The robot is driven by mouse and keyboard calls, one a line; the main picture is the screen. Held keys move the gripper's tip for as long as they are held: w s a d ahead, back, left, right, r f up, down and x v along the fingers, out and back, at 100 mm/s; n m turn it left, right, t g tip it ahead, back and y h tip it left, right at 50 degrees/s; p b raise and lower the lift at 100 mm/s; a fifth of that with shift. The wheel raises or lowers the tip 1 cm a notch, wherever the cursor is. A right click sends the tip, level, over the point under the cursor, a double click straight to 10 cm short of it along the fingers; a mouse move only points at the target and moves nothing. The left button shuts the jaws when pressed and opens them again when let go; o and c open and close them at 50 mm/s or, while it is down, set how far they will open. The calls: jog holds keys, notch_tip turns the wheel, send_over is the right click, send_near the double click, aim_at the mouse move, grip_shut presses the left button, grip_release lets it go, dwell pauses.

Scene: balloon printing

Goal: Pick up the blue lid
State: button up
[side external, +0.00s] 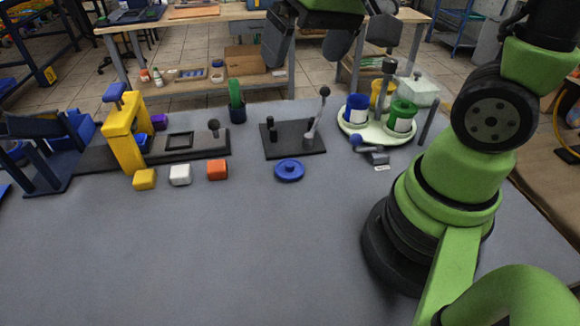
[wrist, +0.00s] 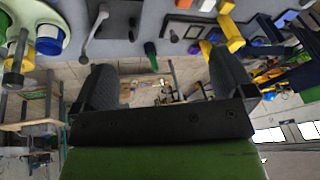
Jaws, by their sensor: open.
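The blue lid (side external: 289,170) is a round disc with a small raised knob. It lies flat on the grey table in the side view, in front of a black plate with a lever. I cannot clearly make it out in the wrist view. My gripper (side external: 308,48) is high above the back of the table, well apart from the lid. Its two dark fingers are spread with nothing between them, and they also show in the wrist view (wrist: 165,82).
Orange (side external: 217,169), white (side external: 180,174) and yellow (side external: 144,179) blocks sit left of the lid. The black lever plate (side external: 280,150) stands behind it. A pale round carousel (side external: 350,128) with coloured cups is at right, a yellow press (side external: 122,137) at left. The front table is clear.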

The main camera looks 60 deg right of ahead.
jog(key=w+d+f+g, duration=0.3)
jog(key=w+f, duration=0.1)
jog(key=f, duration=0.5)
jog(key=g, duration=0.1)
send_over(291, 165)
jog(key=shift+n+h, duration=0.3)
notch_tip(291, 165, down, 11)
jog(key=shift+w+f, duration=0.1)
jog(key=shift+f, duration=2.9)
jog(key=c, duration=1)
jog(key=shift+r, duration=0.1)
